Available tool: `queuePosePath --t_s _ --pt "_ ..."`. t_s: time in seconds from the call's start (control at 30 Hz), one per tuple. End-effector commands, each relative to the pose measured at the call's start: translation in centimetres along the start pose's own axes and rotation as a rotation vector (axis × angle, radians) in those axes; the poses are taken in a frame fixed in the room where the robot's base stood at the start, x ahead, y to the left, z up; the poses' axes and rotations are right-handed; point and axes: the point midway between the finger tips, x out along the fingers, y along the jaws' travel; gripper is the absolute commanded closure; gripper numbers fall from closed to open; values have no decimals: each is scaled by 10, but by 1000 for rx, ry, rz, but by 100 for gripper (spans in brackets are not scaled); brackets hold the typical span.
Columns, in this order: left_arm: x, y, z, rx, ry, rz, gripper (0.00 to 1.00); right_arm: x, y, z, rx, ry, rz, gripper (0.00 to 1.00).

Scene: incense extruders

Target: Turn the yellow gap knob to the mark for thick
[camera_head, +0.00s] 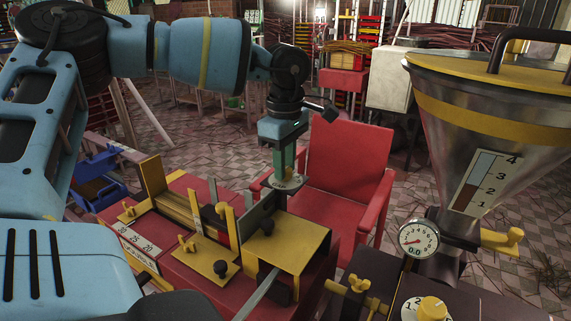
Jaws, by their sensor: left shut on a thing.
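My left gripper (287,174) comes down from above onto a small round white dial plate (296,184) on top of the red and yellow extruder (308,245). It is shut on what appears to be the gap knob at the middle of this plate. The fingers hide the knob, so its pointer cannot be read. The marks on the plate are too small to read, and the thick mark cannot be made out. My right gripper is not in view.
A steel hopper (480,140) with a level scale stands at the right, above a pressure gauge (418,239) and another yellow knob (432,308) on a numbered dial. A red chair (345,165) stands behind the extruder. A blue crate (98,165) is at the left.

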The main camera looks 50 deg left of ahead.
Motion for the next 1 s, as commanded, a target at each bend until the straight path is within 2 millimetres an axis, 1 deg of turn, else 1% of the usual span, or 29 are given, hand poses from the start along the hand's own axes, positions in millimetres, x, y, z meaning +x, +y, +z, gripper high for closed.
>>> queuePosePath --t_s 0.3,0.33,0.47,0.77,0.87,1.0 --pt "0 0 0 0 1 0 97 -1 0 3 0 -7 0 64" --pt "0 0 0 0 1 0 70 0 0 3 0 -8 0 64" --pt "0 0 0 0 1 0 53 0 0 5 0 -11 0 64" --pt "-1 0 0 1 0 0 52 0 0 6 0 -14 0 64" --pt "-8 1 0 0 1 3 52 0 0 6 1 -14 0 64" --pt "-28 1 0 1 0 5 52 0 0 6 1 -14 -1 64"
